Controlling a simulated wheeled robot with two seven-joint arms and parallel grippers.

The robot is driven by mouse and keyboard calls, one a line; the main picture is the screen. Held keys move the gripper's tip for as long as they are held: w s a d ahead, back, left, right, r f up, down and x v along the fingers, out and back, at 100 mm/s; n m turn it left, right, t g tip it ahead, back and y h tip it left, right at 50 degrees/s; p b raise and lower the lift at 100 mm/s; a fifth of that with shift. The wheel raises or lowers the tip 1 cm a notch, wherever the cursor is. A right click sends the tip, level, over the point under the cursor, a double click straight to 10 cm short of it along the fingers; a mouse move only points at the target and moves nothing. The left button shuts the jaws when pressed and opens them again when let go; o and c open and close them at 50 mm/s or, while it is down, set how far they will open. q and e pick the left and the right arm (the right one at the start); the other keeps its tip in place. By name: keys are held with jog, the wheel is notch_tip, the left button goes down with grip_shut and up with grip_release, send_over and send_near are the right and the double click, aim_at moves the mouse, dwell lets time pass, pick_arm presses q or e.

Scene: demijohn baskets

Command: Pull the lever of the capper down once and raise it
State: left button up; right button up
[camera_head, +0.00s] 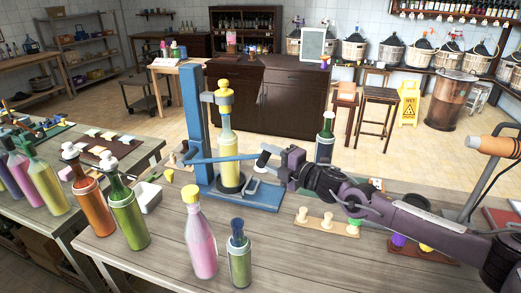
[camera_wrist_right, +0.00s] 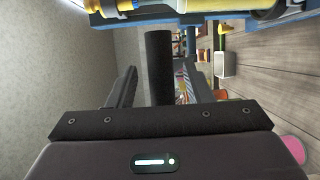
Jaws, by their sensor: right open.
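The blue capper (camera_head: 192,115) stands on the wooden table, with a yellow head (camera_head: 224,97) above a pale bottle (camera_head: 226,138) upright on its base. Its blue lever (camera_head: 222,158) runs roughly level across the bottle towards the right and ends in a dark grip. My right gripper (camera_head: 267,157) is at the lever's grip end, its arm coming from the right. In the wrist view the black grip (camera_wrist_right: 158,68) stands between the two open fingers of the right gripper (camera_wrist_right: 158,90), with gaps visible on both sides. My left gripper is not in view.
A pink bottle (camera_head: 200,240) and a short green bottle (camera_head: 239,258) stand in front of the capper. A dark green bottle (camera_head: 325,142) stands behind my right arm. A wooden block with pegs (camera_head: 327,222) lies below the arm. Bare tabletop lies between.

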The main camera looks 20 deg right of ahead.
jog(key=x, duration=0.3)
jog(key=shift+w+p, duration=0.1)
jog(key=shift+p, duration=0.2)
grip_shut()
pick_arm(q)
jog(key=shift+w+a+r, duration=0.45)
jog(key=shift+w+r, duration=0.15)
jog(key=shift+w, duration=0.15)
